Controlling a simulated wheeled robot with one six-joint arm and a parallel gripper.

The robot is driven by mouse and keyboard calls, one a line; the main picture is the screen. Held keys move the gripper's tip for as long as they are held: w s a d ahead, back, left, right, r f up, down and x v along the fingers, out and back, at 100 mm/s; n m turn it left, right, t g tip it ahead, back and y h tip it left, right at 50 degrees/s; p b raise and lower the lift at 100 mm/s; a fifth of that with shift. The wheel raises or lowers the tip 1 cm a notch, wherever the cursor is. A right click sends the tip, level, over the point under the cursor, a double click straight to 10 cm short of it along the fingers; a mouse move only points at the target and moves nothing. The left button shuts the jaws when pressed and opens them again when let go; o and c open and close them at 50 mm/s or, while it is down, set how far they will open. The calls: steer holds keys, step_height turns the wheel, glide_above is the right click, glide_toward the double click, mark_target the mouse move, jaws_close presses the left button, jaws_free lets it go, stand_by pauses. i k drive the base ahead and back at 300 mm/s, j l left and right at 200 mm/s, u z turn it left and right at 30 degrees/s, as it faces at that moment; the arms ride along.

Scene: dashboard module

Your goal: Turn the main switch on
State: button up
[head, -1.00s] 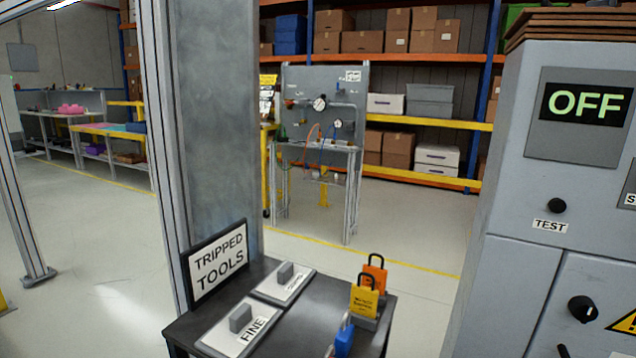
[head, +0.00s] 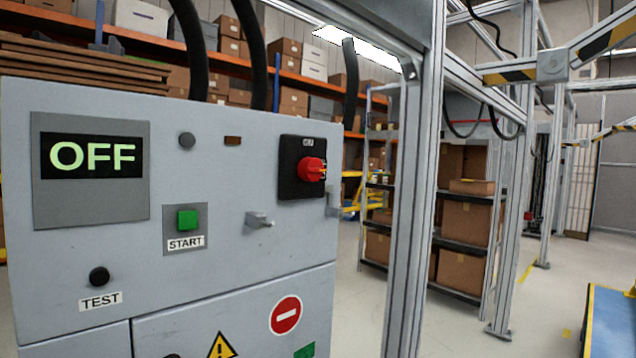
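The grey control cabinet (head: 225,235) fills the left half of the view. A red rotary switch (head: 312,169) sits on a black square plate at the cabinet's upper right; its small label is too blurred to read for sure. The display (head: 92,156) at the upper left reads OFF in green. A green START button (head: 187,220) is in the middle, and a black TEST knob (head: 99,277) is at the lower left. My gripper is not in view.
A metal frame post (head: 412,190) stands just right of the cabinet. A small metal latch (head: 259,220) juts from the cabinet front. Shelves with cardboard boxes (head: 465,222) stand behind. Open floor (head: 440,325) lies to the right.

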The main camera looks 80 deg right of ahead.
mark_target(309, 169)
steer(key=z, duration=2.05)
